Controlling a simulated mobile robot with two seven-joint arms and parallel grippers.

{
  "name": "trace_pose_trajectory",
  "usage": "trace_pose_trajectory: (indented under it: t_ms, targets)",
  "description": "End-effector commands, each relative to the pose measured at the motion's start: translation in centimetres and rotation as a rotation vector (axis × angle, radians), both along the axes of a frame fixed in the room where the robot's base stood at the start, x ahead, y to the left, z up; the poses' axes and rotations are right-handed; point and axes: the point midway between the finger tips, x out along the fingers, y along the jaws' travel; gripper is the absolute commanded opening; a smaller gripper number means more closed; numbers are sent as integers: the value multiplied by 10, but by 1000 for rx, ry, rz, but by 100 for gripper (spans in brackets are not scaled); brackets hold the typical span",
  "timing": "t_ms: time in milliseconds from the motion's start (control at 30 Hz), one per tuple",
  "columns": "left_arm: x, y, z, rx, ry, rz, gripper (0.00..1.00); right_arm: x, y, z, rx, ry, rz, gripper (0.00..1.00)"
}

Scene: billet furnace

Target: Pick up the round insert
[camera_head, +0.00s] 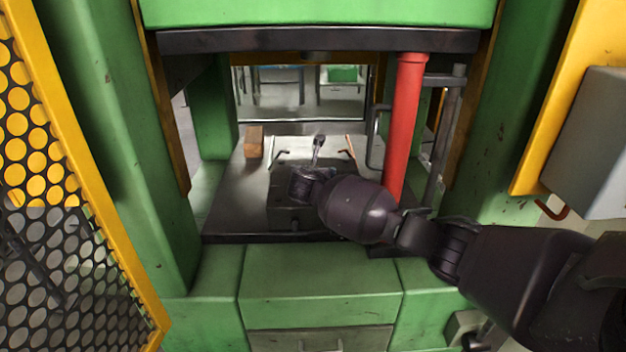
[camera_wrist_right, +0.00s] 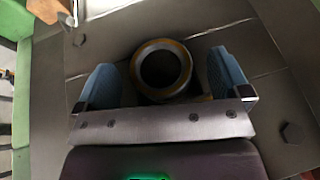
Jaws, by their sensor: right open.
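My right gripper (camera_wrist_right: 165,76) is open, with one blue finger pad on each side of the ring. Small gaps seem to show between pads and ring; I cannot tell if either touches. In the head view my right arm reaches in from the right over the press bed, and its hand (camera_head: 306,184) hides the insert. My left gripper is not in view.
The dark press bed (camera_head: 235,205) lies inside a green frame, below a dark upper plate (camera_head: 320,40). A red column (camera_head: 405,125) rises close to my right arm. An orange-brown block (camera_head: 254,141) sits at the back left. A yellow mesh guard (camera_head: 75,200) stands left.

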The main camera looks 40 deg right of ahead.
Motion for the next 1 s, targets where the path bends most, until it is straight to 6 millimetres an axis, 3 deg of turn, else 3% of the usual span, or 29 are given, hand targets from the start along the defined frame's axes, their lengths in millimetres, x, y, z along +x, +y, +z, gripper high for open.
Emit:
trace_pose_trajectory:
  t_ms: [100, 600, 867, 1000]
  targets:
    - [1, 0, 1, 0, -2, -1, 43, 0, 0, 3, 0, -3, 0, 93]
    - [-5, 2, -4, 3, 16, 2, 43, 0, 0, 2, 0, -1, 0, 18]
    - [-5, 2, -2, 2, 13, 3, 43, 0, 0, 6, -1, -6, 1, 18]
    - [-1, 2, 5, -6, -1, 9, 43, 1, 0, 24, -3, -12, 0, 18]
